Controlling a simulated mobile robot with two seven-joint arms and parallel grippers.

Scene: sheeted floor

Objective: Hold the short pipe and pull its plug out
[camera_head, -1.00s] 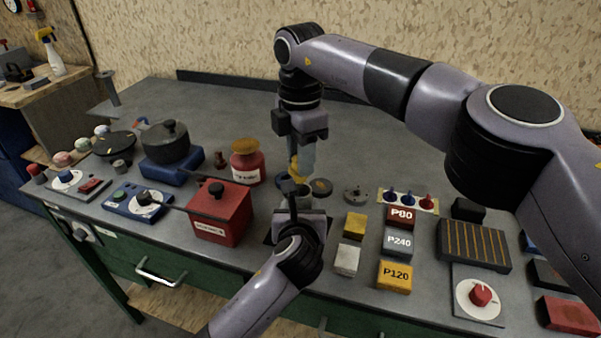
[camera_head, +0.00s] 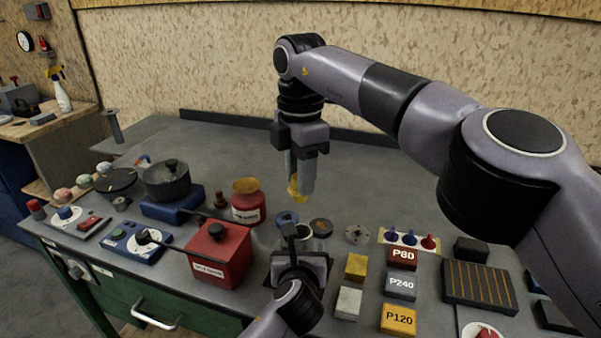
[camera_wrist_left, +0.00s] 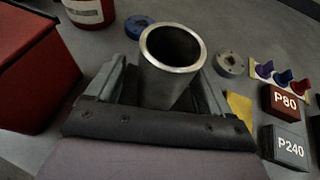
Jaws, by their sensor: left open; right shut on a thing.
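The short pipe (camera_wrist_left: 168,84) is a grey metal tube standing upright in the left wrist view, its open top showing a dark, empty bore. In the head view its rim (camera_head: 304,231) is partly hidden behind my left gripper (camera_head: 302,242). My left gripper's jaws stand open on either side of the pipe. The plug (camera_head: 294,189) is yellow and is out of the pipe, in the air above it. My right gripper (camera_head: 299,186) points down and is shut on the plug.
A red box (camera_head: 218,255) and a red jar (camera_head: 248,202) stand left of the pipe. Labelled blocks, such as the grey P240 block (camera_head: 400,287), sit to the right. Round discs (camera_head: 321,227) lie close behind the pipe.

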